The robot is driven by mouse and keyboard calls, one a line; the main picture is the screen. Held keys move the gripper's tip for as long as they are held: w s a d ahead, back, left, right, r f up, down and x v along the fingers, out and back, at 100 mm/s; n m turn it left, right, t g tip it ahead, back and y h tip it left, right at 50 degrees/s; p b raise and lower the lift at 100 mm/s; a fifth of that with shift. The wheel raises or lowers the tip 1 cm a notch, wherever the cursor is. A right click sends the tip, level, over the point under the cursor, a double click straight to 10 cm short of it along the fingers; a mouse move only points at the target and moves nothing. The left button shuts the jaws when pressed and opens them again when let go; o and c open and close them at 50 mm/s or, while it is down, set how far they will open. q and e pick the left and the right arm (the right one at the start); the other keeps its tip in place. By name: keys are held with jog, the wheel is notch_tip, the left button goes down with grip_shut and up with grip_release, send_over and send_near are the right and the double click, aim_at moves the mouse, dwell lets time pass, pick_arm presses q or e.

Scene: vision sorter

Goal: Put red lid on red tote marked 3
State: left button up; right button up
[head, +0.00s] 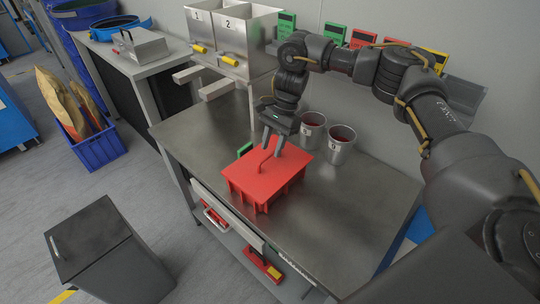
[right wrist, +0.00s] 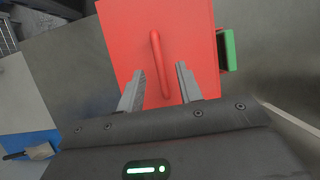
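The red lid (head: 258,181), flat with a raised bar handle (head: 263,163), lies on top of the red tote (head: 262,204) on the metal table. No number shows on the tote's visible sides. My right gripper (head: 272,146) is just above the lid at its handle. In the right wrist view the red lid (right wrist: 188,30) fills the upper middle, and the fingers of my right gripper (right wrist: 160,88) are apart, one on each side of the handle (right wrist: 157,55), with gaps to it. My left gripper is not in view.
Two metal cups (head: 311,132) stand behind the tote to the right. A green piece (head: 244,150) is beside the tote's far left side. Metal bins (head: 230,42) marked 1 and 2 stand at the back left. The table's right part (head: 350,205) is clear.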

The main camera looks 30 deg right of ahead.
jog(key=v, duration=0.7)
jog(key=shift+r, duration=0.15)
